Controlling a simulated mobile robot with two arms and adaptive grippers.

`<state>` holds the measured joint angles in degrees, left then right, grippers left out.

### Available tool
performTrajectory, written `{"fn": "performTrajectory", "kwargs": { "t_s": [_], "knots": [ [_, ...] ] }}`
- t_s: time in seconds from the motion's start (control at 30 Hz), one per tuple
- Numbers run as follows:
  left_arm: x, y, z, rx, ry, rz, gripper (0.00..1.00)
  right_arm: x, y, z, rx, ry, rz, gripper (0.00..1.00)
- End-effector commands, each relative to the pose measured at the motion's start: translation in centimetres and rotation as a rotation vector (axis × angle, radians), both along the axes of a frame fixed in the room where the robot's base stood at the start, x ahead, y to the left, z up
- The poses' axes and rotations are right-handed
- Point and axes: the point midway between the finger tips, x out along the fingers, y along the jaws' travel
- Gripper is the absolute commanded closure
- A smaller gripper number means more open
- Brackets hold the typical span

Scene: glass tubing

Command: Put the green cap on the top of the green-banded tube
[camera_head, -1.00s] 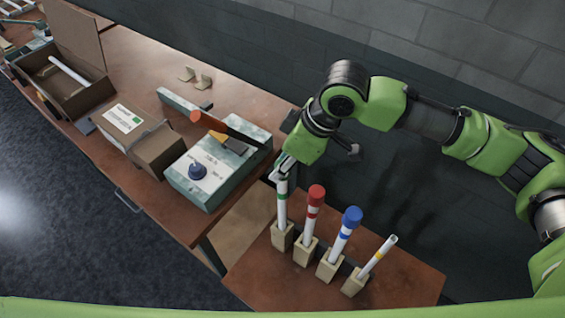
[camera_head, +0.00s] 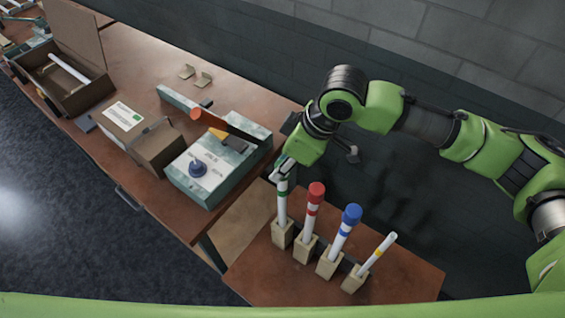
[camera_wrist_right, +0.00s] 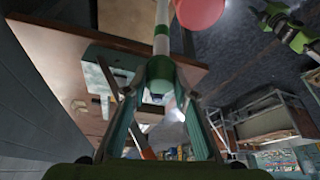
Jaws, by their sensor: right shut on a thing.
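The green-banded tube (camera_head: 283,211) is white and stands upright in the leftmost holder block (camera_head: 282,234). My right gripper (camera_head: 281,173) is at the tube's top end. In the right wrist view, the gripper (camera_wrist_right: 160,78) is shut on the green cap (camera_wrist_right: 160,68), partly hidden between the fingers. The cap lines up with the end of the white green-banded tube (camera_wrist_right: 161,45) and appears to meet it; I cannot tell how far it is seated. The head view hides the cap behind the gripper. My left gripper is not in view.
Close to the right stand a red-capped tube (camera_head: 313,215), a blue-capped tube (camera_head: 345,232) and an uncapped yellow-banded tube (camera_head: 378,255), each in a block. A grey-green box (camera_head: 205,195) and a cardboard box (camera_head: 150,150) lie on the bench to the left.

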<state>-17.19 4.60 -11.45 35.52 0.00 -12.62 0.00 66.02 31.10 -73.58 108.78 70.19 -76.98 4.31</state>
Motion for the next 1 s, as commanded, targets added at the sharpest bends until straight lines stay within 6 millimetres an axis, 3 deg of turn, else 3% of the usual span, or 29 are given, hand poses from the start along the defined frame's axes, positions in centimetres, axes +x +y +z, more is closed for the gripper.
{"fn": "performTrajectory", "kwargs": {
  "t_s": [0.2, 0.23, 0.3, 0.53, 0.57, 0.63, 1.0],
  "knots": [
    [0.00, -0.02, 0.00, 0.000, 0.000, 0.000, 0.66, -0.01, 0.01, 0.01, 0.000, 0.000, 0.000, 0.83],
    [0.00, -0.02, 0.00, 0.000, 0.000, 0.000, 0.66, -0.01, 0.01, 0.01, 0.000, 0.000, 0.000, 0.69],
    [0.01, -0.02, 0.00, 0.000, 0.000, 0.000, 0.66, -0.01, 0.00, 0.02, 0.000, 0.000, 0.000, 0.55],
    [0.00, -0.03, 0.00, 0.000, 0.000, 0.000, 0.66, -0.01, 0.00, 0.02, 0.000, 0.000, 0.001, 0.55],
    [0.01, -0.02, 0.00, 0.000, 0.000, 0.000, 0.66, -0.01, 0.00, 0.02, 0.000, 0.000, 0.001, 0.52],
    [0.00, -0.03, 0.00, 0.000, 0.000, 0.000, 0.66, -0.01, 0.00, 0.02, 0.000, 0.000, 0.000, 0.36],
    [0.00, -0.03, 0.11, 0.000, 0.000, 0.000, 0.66, -0.01, 0.00, 0.13, 0.000, 0.000, 0.000, 0.36]
  ]
}}
